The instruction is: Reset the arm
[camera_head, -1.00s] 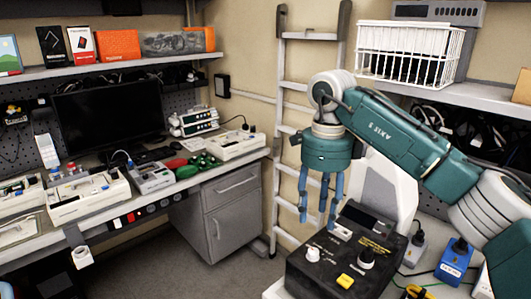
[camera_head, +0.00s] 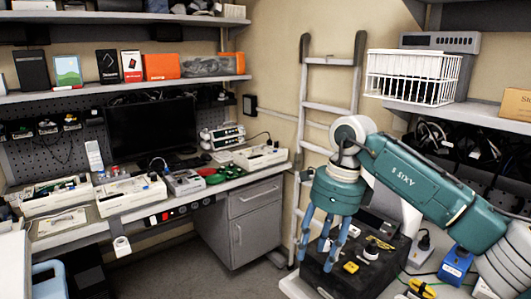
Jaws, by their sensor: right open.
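My right arm comes in from the right edge, teal with pale grey joints. Its teal gripper (camera_head: 318,248) points down with blue fingers apart and nothing between them. The fingers overlap the left part of a black box (camera_head: 385,262) in the picture; I cannot tell whether they touch it. The box has knobs, a yellow button (camera_head: 351,267) and yellow markings on top. My left gripper is not in view.
A ladder (camera_head: 333,60) leans on the wall behind my right gripper. A workbench with a monitor (camera_head: 150,130) and several devices stands at left, above a grey cabinet (camera_head: 245,222). A white wire basket (camera_head: 412,75) is on the upper right shelf. Open floor lies at lower centre.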

